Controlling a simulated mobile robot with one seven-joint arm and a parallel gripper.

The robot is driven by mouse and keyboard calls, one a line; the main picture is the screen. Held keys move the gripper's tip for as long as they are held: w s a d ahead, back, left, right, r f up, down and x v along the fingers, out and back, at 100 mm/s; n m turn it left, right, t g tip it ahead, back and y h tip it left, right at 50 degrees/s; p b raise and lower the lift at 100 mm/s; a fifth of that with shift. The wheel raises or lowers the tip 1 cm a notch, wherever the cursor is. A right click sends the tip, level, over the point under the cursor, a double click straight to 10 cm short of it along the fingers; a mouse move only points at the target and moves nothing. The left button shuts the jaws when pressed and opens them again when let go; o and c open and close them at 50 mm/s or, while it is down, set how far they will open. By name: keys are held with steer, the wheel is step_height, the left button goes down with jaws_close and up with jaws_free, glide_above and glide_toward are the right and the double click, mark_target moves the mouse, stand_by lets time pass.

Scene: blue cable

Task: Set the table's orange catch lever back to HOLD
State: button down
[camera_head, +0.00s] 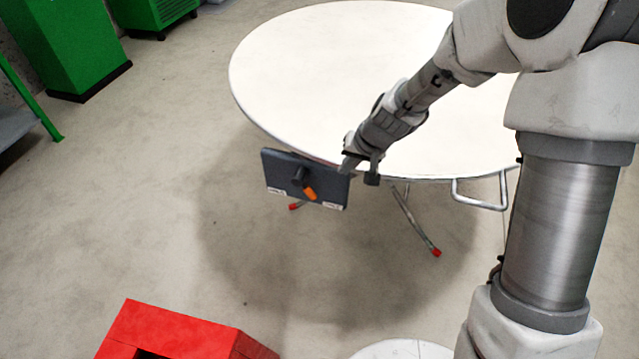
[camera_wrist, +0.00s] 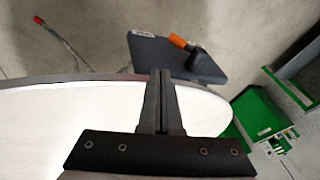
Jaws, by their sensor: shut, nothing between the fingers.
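The orange catch lever (camera_head: 310,194) sits on a dark plate (camera_head: 279,177) fixed at the near rim of the round white table (camera_head: 310,60). In the head view the lever points down and to the right from a dark knob, and small white labels at the plate's lower corners are too small to read. In the wrist view the orange lever (camera_wrist: 178,41) shows on the plate (camera_wrist: 150,58) beyond the fingertips. My gripper (camera_head: 349,168) is shut and empty, at the table rim by the plate's upper right corner, apart from the lever.
A red box (camera_head: 175,330) stands on the floor at the lower left. Green cabinets (camera_head: 68,45) stand at the back left. The table's folding legs (camera_head: 415,225) show below its rim. The tabletop is bare, and the floor left of the plate is clear.

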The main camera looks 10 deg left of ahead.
mark_target(308, 186)
stand_by(0.3)
steer(key=b+x, duration=0.3)
steer(key=x, duration=0.7)
steer(key=shift+f, duration=0.25)
steer(key=shift+s+a+f, duration=0.1)
steer(key=shift+a+f, duration=0.2)
steer(key=shift+a, duration=0.25)
steer(key=shift+a+f, duration=0.25)
steer(key=shift+a, duration=0.3)
steer(key=shift+a+f+b, duration=0.3)
steer(key=shift+a+b, duration=0.05)
steer(key=shift+a, duration=0.2)
